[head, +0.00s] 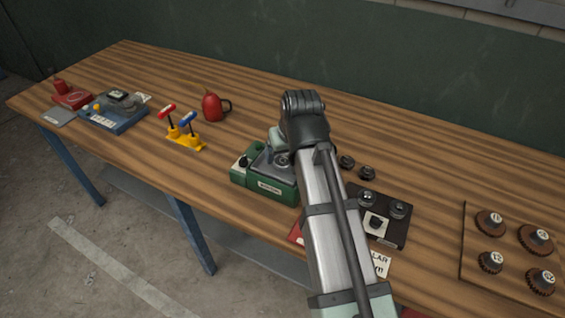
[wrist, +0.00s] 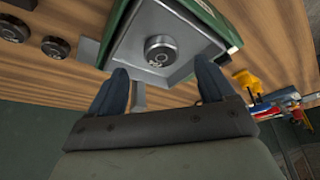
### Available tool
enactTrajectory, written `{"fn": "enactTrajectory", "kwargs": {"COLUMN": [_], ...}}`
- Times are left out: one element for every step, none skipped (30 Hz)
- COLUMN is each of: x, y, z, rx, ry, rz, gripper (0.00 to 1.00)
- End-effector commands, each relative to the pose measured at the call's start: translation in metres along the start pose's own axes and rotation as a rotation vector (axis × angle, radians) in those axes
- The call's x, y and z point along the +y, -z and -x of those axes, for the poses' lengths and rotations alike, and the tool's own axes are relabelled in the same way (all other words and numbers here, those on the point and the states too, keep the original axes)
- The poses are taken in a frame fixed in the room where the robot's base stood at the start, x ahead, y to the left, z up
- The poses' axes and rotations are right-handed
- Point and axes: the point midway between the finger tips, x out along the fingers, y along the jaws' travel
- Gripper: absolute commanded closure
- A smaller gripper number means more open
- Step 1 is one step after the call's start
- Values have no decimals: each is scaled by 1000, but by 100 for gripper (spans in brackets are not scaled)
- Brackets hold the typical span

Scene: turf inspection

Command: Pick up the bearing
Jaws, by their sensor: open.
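In the head view the bearing (head: 282,159) shows partly beside my arm, on the green unit (head: 263,186). My gripper (wrist: 163,72) is open and empty. Its two dark blue fingers point toward the tray, one on each side of the bearing's line, with the bearing beyond the tips and apart from them. In the head view my arm hides most of the gripper.
Two dark round parts (head: 346,162) (head: 367,173) and a black tray (head: 397,236) with round pieces lie right of my arm. A board of numbered gears (head: 472,222) is farther right. Left are a yellow stand with red and blue handles (head: 184,140) and a red jug (head: 213,107).

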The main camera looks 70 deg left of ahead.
Motion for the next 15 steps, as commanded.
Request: {"fn": "enactTrajectory", "kwargs": {"x": [0, 0, 0, 0, 0, 0, 0, -1, -1, -1, -1, -1, -1, -1, -1], "y": [0, 0, 1, 1, 2, 2, 3, 4, 4, 5, 6, 6, 6, 6, 5], "z": [-1, -2, -4, -6, -8, -11, -14, -17, -22, -26, -30, -35, -39, -42, -46], "rx": [0, 0, 0, 0, 0, 0, 0, 0, -1, -2, -2, -1, 0, -1, -1], "ry": [0, 0, 0, 0, 0, 0, 0, 0, 0, 0, 0, 0, 0, 0, 0], "rz": [0, 0, 0, 0, 0, 0, 0, 0, 0, 0, 0, 0, 0, 0, 0], "gripper": [18, 18, 18, 18, 18, 18, 18, 18, 18, 18, 18, 18, 18, 18, 18]}}
